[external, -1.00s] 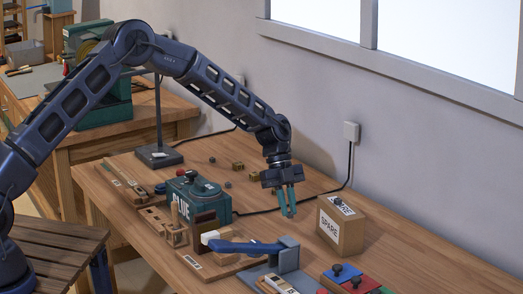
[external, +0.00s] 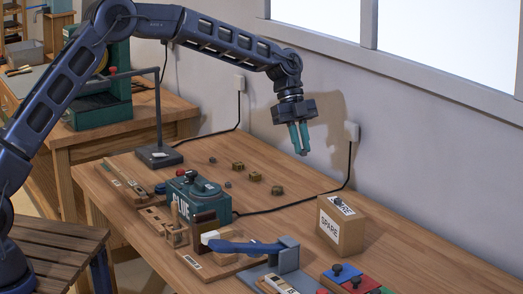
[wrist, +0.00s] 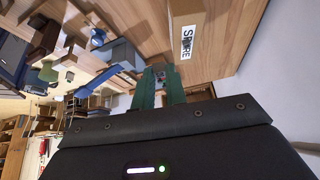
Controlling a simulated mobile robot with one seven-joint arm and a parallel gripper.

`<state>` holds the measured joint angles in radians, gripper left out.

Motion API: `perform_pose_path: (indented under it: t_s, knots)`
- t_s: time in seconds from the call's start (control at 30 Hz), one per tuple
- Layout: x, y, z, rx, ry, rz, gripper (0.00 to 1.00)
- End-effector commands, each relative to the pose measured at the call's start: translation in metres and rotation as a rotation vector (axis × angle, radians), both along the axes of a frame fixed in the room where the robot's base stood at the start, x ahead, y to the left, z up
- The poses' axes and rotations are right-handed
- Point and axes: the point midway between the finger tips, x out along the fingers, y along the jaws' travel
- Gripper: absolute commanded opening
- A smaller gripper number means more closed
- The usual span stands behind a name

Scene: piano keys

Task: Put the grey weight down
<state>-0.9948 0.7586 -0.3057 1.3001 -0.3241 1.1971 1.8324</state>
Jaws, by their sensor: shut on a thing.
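My gripper (external: 300,150) hangs fingers-down, high above the back of the workbench (external: 330,180), close to the wall. Its teal fingers are close together. In the wrist view, a small greyish thing (wrist: 158,76) shows between the fingertips of my gripper (wrist: 159,82), and the fingers are shut on it. It is mostly hidden, so I cannot make out its shape; it fits the grey weight. Two other small grey pieces (external: 228,184) lie on the bench left of my gripper, near several brass-coloured blocks (external: 255,176).
A cardboard SPARE box (external: 341,228) stands right of and below my gripper. A black cable runs along the back. Bare wood lies between the brass blocks and the SPARE box.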

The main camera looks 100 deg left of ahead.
Motion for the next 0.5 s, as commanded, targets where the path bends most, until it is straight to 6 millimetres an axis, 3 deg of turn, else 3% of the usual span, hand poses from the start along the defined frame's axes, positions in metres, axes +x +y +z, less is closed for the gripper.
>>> perform_pose_path:
  t_s: [0.1,0.3,0.5]
  knots:
    - [0.038,-0.015,0.026,0.006,-0.001,0.04,0.0]
    - [0.088,-0.04,0.065,0.002,-0.002,0.112,0.0]
    - [0.114,-0.056,0.087,-0.004,-0.004,0.153,0.0]
